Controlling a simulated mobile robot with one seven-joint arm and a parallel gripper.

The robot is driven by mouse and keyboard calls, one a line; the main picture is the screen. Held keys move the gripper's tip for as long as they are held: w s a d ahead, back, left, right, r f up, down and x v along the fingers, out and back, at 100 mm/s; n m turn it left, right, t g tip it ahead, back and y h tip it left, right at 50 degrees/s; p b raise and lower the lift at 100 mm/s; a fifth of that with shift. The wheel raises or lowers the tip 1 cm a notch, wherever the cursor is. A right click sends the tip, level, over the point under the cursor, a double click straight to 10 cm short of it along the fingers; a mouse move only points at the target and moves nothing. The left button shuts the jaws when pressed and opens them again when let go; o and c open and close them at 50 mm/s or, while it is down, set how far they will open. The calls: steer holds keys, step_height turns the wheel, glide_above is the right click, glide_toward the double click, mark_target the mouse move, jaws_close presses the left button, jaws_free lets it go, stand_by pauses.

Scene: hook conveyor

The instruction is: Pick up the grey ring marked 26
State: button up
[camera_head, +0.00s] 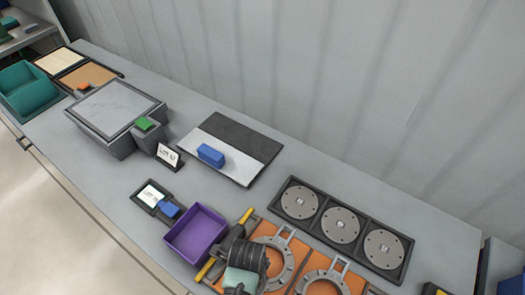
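Two flat grey rings with handle loops lie on orange plates at the bottom of the view: one ring (287,268) beside my arm, another ring (336,277) to its right, cut by the lower edge. No number is legible on either, so I cannot tell which is marked 26. My gripper (226,243), dark with yellow ends, is just left of the first ring, seen from above, over or near the orange plate's left edge. Its fingertips are hidden, and I see nothing held in it.
A black tray (320,224) with three grey discs lies behind the rings. A purple bin (197,232) stands left of my gripper. A blue block (211,155) rests on a grey-and-white board (240,137). A grey box (115,106) and teal bin (28,91) stand far left.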

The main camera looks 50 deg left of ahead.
jaws_close()
stand_by(0.6)
